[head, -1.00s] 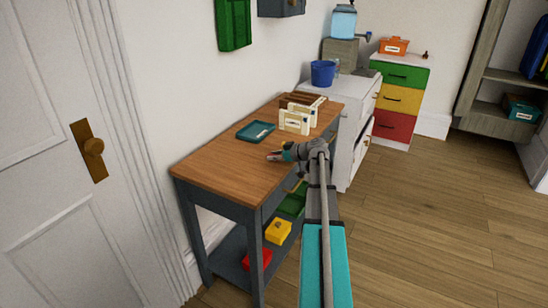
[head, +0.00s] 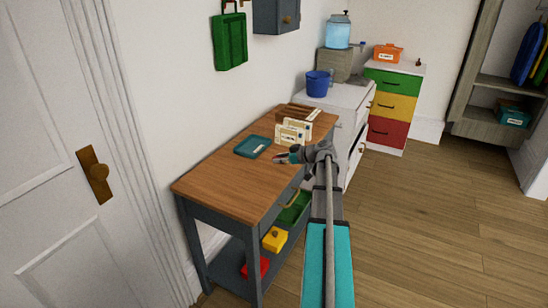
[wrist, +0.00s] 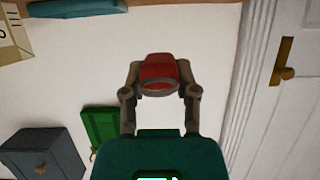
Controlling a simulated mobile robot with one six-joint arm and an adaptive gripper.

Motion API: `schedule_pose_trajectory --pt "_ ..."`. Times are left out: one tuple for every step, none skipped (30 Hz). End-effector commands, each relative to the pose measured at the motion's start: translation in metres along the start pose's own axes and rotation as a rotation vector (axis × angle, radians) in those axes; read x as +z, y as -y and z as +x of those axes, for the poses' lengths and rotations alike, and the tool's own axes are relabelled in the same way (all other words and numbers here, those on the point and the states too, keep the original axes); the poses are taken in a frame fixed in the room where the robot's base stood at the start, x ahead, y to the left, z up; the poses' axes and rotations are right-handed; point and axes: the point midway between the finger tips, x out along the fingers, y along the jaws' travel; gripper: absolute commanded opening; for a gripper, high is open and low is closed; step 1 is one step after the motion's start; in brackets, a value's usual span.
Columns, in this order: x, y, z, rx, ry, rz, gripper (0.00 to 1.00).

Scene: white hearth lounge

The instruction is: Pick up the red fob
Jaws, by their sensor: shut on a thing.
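In the wrist view, a small red fob (wrist: 159,68) sits between the two fingertips of my gripper (wrist: 160,88). The fingers are shut on it, and a grey ring-like part shows at its near edge. In the head view, my gripper (head: 283,159) is small and hangs over the right part of the wooden table (head: 215,185), near the teal tray. The fob is too small there to make out clearly.
A teal tray (head: 253,147) and cream card-like boxes (head: 290,133) are on the table. Red (head: 255,268) and yellow (head: 275,239) boxes sit on its lower shelf. A green case (head: 230,40) and a grey cabinet (head: 277,16) hang on the wall. Floor at right is clear.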

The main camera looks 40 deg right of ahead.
Motion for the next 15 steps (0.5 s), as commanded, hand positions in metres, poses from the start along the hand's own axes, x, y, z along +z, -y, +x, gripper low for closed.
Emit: schedule_pose_trajectory --pt "-0.009 0.001 -0.010 0.002 0.000 0.001 0.02" --pt "-0.011 0.001 -0.015 0.002 0.000 0.001 0.02" --pt "-0.010 0.003 -0.025 0.003 0.000 0.002 0.02" --pt "-0.010 0.004 -0.032 0.003 0.000 0.002 0.02" --pt "-0.010 0.004 -0.039 0.003 0.000 0.002 0.02" --pt "-0.010 0.005 -0.048 0.003 0.000 0.002 0.02" --pt "-0.010 0.005 -0.053 0.002 -0.001 0.002 0.02" --pt "-0.010 0.006 -0.059 0.002 -0.001 0.001 0.02" --pt "-0.010 0.007 -0.067 0.003 -0.001 0.001 0.02" --pt "-0.010 0.007 -0.072 0.003 -0.001 0.001 0.02" --pt "-0.010 0.007 -0.076 0.002 -0.001 0.001 0.02" --pt "-0.010 0.008 -0.082 0.001 -0.001 0.002 0.02" --pt "-0.010 0.008 -0.086 0.002 -0.001 0.002 0.02" --pt "-0.009 0.008 -0.090 0.002 -0.001 0.002 0.02" --pt "-0.009 0.009 -0.094 0.002 -0.001 0.002 0.02"
